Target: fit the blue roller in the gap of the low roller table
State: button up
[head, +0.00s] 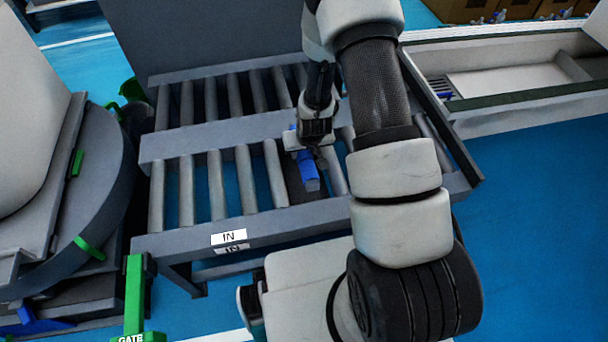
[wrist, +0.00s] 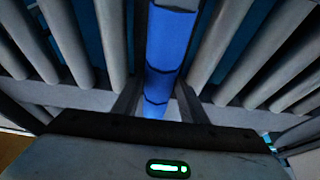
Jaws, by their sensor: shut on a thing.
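The blue roller (head: 308,170) is in my gripper (head: 312,152), over the near row of the low roller table (head: 180,241). In the wrist view the blue roller (wrist: 170,50) runs lengthwise between the two fingers of my gripper (wrist: 158,103), roughly in line with the grey rollers on either side. My gripper is shut on it. In the head view the roller lies at a dark place between grey rollers, right of the IN label. I cannot tell whether its ends touch the table's rails. My arm hides part of the table's right side.
Grey rollers (head: 216,185) fill the table on the left. A large round grey machine (head: 95,190) stands at the left, with a green GATE post (head: 135,300) in front. A pale tray (head: 510,80) lies at the upper right. Blue floor (head: 540,200) is clear at the right.

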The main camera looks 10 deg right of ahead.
jog(key=shift+f+b, duration=0.9)
jog(key=shift+f, duration=3.1)
jog(key=shift+f, duration=0.1)
jog(key=shift+f, duration=0.15)
jog(key=o, duration=1.4)
